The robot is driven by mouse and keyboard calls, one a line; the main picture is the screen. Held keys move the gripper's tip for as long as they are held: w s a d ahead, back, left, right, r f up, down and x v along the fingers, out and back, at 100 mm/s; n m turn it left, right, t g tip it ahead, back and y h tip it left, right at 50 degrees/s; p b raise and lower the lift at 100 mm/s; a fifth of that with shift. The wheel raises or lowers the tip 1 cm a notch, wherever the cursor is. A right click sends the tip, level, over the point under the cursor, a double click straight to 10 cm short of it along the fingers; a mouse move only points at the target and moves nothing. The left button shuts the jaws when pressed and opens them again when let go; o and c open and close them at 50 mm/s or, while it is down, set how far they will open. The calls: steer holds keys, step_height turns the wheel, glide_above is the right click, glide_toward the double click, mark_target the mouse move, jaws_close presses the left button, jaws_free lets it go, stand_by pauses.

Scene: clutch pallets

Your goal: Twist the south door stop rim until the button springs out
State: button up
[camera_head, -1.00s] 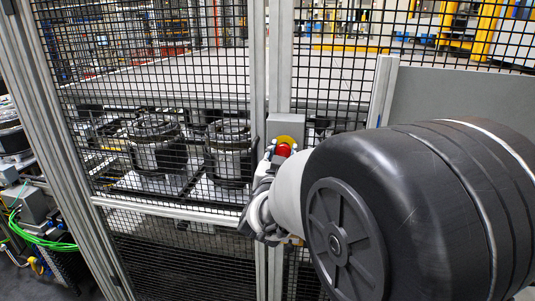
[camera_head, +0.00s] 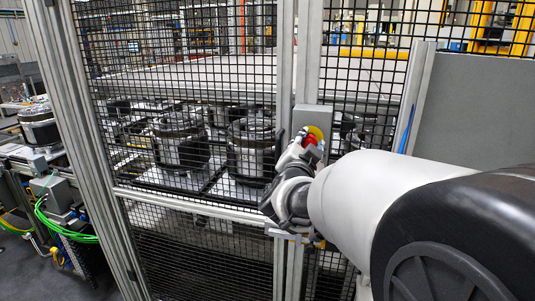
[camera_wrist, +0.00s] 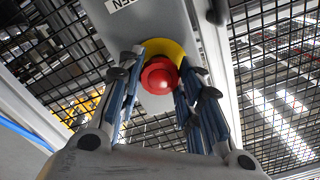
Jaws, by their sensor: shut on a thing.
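The door stop is a red button (camera_head: 310,140) on a yellow disc (camera_head: 318,132), fixed to a grey box (camera_head: 313,114) on the fence post. In the wrist view the red button (camera_wrist: 158,76) shows face-on between my fingers, with the yellow disc (camera_wrist: 165,46) behind it. My gripper (camera_wrist: 165,72) is shut on the red button's rim, one blue-padded finger on each side. Exact contact at the fingertips is hard to see. I cannot tell from the picture whether the button is in or out. A white label (camera_wrist: 122,4) on the box is cut off by the frame.
A black mesh fence (camera_head: 190,75) with grey posts stands around the box. Behind it, dark clutch units (camera_head: 180,142) sit on pallets. A grey panel (camera_head: 480,110) is at the right.

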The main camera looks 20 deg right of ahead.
steer(key=shift+m+b, duration=0.8)
steer(key=shift+m, duration=0.2)
steer(key=shift+r, duration=0.1)
steer(key=o, duration=1.1)
steer(key=v, duration=1.2)
steer(key=shift+w, duration=0.1)
